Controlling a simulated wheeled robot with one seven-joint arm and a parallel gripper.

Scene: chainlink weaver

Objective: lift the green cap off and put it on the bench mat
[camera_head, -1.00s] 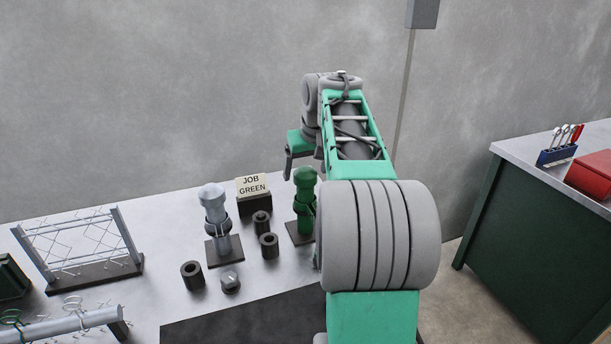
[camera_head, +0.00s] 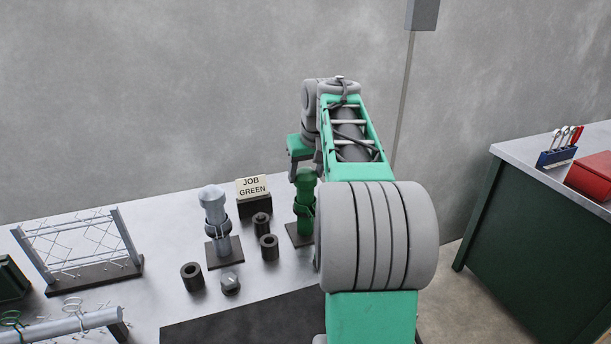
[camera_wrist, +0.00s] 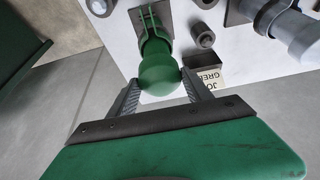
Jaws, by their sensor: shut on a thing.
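The green cap (camera_head: 305,188) sits on top of the green post (camera_head: 304,222), which stands upright on a dark base plate. In the wrist view the round top of the cap (camera_wrist: 159,76) lies between my two fingers. My gripper (camera_wrist: 160,84) is shut on it from above, one finger on each side. In the head view my gripper (camera_head: 304,170) shows at the top of the cap, partly hidden by my arm. The dark bench mat (camera_head: 245,322) lies at the front of the bench, its right part hidden behind my arm.
A grey capped post (camera_head: 214,215) stands left of the green one. Dark sleeves (camera_head: 192,276) and a small knob (camera_head: 230,284) stand between the posts and the mat. A sign reading JOB GREEN (camera_head: 253,189) stands behind. A wire-mesh frame (camera_head: 78,250) is at left. The mat's visible part is bare.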

